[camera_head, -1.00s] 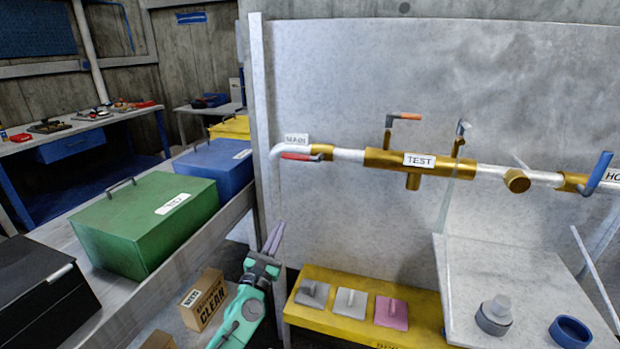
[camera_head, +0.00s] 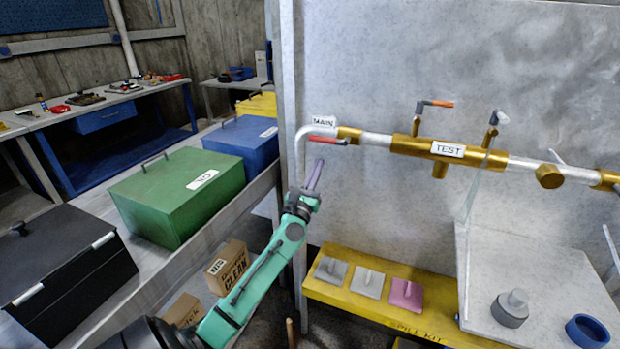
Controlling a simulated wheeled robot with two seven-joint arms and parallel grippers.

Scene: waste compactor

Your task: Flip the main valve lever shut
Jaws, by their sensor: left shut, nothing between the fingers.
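The main valve lever (camera_head: 328,140) has a red handle and lies along the pipe, pointing left from the brass valve body (camera_head: 349,134). A white tag reading MAIN (camera_head: 325,122) sits just above it at the pipe's bend. My left gripper (camera_head: 316,170) is shut and empty, its purple fingers pointing up. Its tips show just below the red handle in the picture, with a small gap between them. My right gripper is not in view.
A brass block tagged TEST (camera_head: 447,149) and an orange-tipped lever (camera_head: 438,104) stand further right on the pipe. A grey post (camera_head: 290,80) rises left of my gripper. A yellow bench (camera_head: 330,295) with several plates stands below. Green (camera_head: 180,195) and blue (camera_head: 238,145) boxes stand left.

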